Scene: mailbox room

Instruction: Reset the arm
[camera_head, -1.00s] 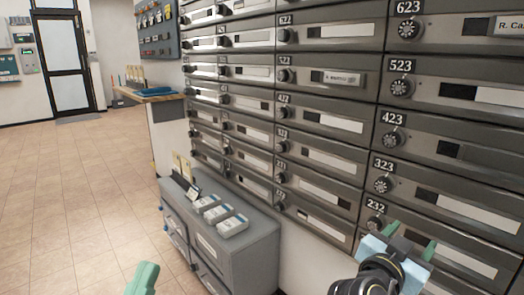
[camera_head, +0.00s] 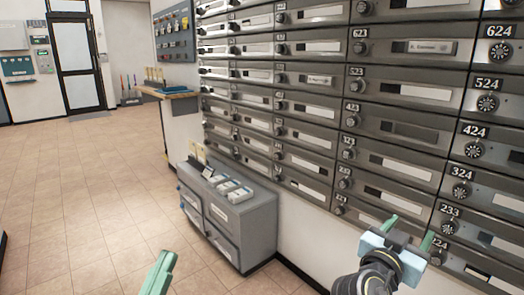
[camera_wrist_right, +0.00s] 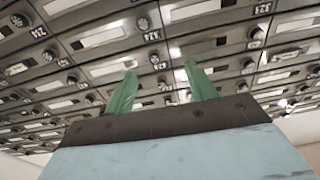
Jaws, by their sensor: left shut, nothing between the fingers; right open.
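My right gripper (camera_head: 408,231) is at the lower right of the head view, in front of the lower rows of the mailbox wall (camera_head: 385,160). Its two green fingers are spread apart and empty, as the right wrist view (camera_wrist_right: 160,88) also shows. My left gripper (camera_head: 160,270) is at the bottom edge of the head view, over the tiled floor. Its green fingers are together with nothing between them. Much of the left arm is out of view.
A grey cabinet (camera_head: 232,222) with small boxes (camera_head: 232,190) on top stands against the wall below the mailboxes. A wooden-topped counter (camera_head: 170,93) and a glass door (camera_head: 76,65) are farther back. The tiled floor (camera_head: 75,190) at left is clear.

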